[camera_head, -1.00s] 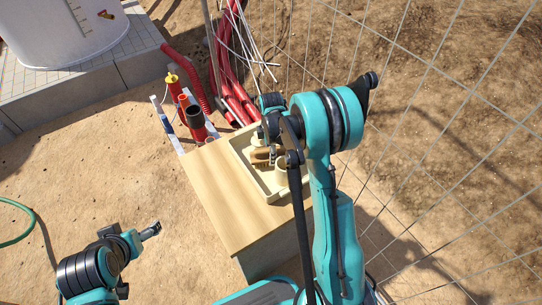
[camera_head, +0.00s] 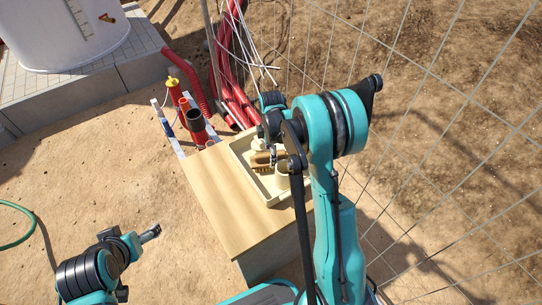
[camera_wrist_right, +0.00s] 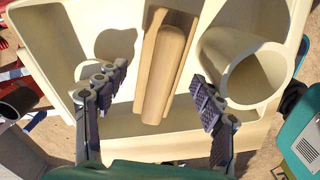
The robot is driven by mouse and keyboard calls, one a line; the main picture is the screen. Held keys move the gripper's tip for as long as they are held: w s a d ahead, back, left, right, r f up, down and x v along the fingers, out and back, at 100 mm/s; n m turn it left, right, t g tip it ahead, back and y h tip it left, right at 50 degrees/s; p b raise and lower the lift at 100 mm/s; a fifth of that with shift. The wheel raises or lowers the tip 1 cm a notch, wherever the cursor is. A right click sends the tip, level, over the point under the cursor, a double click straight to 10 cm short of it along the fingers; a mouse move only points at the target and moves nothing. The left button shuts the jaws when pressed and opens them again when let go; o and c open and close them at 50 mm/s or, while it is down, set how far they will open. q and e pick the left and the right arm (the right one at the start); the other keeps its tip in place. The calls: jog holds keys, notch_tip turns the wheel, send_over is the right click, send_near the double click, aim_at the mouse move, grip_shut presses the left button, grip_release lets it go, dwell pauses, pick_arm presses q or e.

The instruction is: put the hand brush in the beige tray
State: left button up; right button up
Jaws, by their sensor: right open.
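The hand brush (camera_head: 261,160), with a tan wooden body, is inside the beige tray (camera_head: 236,160) on the table. In the right wrist view the brush (camera_wrist_right: 164,65) lies lengthwise between my right gripper's fingers, with a gap on both sides. My right gripper (camera_wrist_right: 160,98) is open over the tray (camera_wrist_right: 55,60). In the head view my right arm hides much of the right gripper and the tray's right side. My left gripper (camera_head: 150,233) is away from the table at lower left; its fingers are too small to read.
A cream cup (camera_wrist_right: 252,72) stands in the tray right beside the right gripper's finger. The wooden tabletop (camera_head: 235,215) in front of the tray is clear. Red and black tubes (camera_head: 195,122) stand behind the table at left. A wire fence (camera_head: 430,150) runs along the right.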

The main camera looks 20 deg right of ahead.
notch_tip(320, 180, up, 9)
jog(key=p, duration=0.2)
jog(key=shift+r+p, duration=0.2)
jog(key=shift+p, duration=0.2)
jog(key=s+a+r+m+t, duration=0.2)
jog(key=s+a+r+m, duration=0.25)
jog(key=s+r, duration=0.2)
jog(key=s+a+r+m+t, duration=0.3)
jog(key=s+r+m, duration=0.25)
jog(key=s, duration=0.25)
jog(key=s+a+m+t, duration=0.2)
jog(key=s+m, duration=0.3)
jog(key=s, duration=0.2)
jog(key=shift+f, duration=0.25)
jog(key=shift+a, duration=0.1)
